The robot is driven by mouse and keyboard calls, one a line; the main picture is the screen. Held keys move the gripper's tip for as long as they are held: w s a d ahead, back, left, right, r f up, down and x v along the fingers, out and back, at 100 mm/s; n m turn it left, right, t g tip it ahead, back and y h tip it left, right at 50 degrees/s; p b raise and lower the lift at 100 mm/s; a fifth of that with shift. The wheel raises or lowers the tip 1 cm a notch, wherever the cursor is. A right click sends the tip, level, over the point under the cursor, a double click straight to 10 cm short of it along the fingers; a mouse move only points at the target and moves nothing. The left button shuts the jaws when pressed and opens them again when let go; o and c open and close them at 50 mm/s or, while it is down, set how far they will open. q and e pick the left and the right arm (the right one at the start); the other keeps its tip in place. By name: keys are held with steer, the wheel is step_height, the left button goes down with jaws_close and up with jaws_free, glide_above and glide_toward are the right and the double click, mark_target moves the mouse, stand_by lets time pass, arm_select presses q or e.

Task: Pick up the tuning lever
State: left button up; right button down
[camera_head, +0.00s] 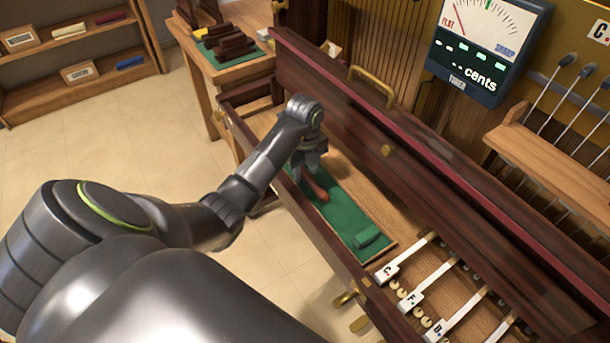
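My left arm reaches in from the left, over the open piano front. Its gripper (307,165) points down above a green felt mat (340,212) inside the key bed. A reddish-brown wooden handle (317,188), probably the tuning lever, lies on the felt at the gripper's fingers. The gripper hides the far part of it. I cannot tell whether the fingers are around the handle or just above it, or how far apart they are. My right gripper is not in view.
A green roll (367,237) lies at the near end of the felt. Lettered white keys (403,258) are to its right. A dark red rail (400,135) runs behind. A tuner display (487,45) hangs above. A side table holds dark blocks (232,45).

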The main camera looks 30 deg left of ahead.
mark_target(305, 171)
arm_select(q)
steer(key=c, duration=0.7)
jaws_close()
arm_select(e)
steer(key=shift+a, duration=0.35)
arm_select(q)
steer(key=shift+r, duration=0.1)
